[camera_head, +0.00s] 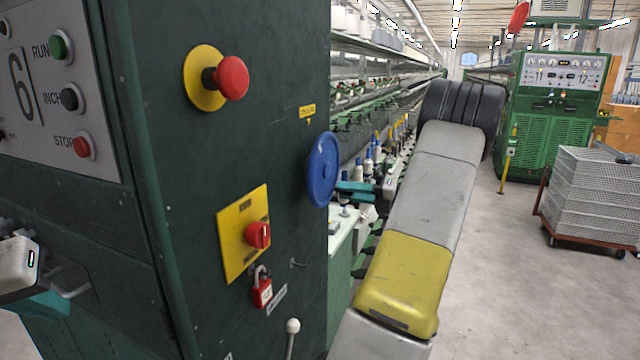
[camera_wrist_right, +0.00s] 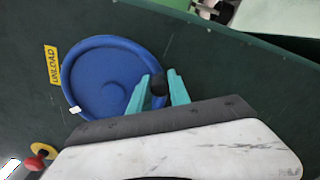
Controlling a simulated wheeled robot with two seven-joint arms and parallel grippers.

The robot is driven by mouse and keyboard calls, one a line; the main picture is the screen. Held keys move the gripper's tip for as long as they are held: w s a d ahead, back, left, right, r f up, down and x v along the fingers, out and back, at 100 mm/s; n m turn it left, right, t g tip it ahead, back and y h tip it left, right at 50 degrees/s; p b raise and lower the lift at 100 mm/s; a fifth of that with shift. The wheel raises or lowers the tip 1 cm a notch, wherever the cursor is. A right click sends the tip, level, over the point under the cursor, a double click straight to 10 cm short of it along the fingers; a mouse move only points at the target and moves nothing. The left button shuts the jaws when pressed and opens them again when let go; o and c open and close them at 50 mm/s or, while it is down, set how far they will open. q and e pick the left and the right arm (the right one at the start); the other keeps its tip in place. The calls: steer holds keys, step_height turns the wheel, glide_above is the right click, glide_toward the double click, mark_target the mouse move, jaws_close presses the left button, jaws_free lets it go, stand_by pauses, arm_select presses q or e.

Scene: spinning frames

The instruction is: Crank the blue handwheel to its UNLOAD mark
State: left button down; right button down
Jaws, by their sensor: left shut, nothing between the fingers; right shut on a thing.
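The blue handwheel (camera_head: 322,170) is mounted on the right side of the dark green cabinet. It shows face-on in the right wrist view (camera_wrist_right: 95,72). The yellow UNLOAD mark (camera_wrist_right: 52,66) is on the panel beside the rim; a yellow label (camera_head: 307,111) shows above the wheel in the head view. A small white mark (camera_wrist_right: 75,110) is on the rim, apart from the UNLOAD mark. My right gripper (camera_wrist_right: 160,88) is shut on the wheel's black crank knob (camera_wrist_right: 157,84), its teal fingers either side. My left gripper (camera_head: 45,303) is shut and empty at the left edge, partly cut off.
The cabinet carries a red mushroom button (camera_head: 232,78), a red rotary switch (camera_head: 258,235) with a red padlock (camera_head: 262,290), and push buttons (camera_head: 60,46). A lever knob (camera_head: 292,326) stands low. Spinning frames run behind; a crate cart (camera_head: 595,195) is at right. Floor is free before it.

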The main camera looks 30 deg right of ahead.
steer(key=shift+s+a+f+m, duration=0.3)
steer(key=shift+s+a+m, duration=0.3)
steer(key=shift+m, duration=0.55)
steer(key=shift+s+a+f+m, duration=0.45)
steer(key=shift+a+m, duration=0.3)
steer(key=shift+m, duration=0.45)
steer(key=shift+s+a+f+m, duration=0.2)
steer(key=shift+s+a+m, duration=0.45)
steer(key=shift+m, duration=0.5)
steer(key=c, duration=1.2)
jaws_free()
steer(key=v, duration=0.7)
steer(key=shift+s+d, duration=0.25)
steer(key=shift+d, duration=0.05)
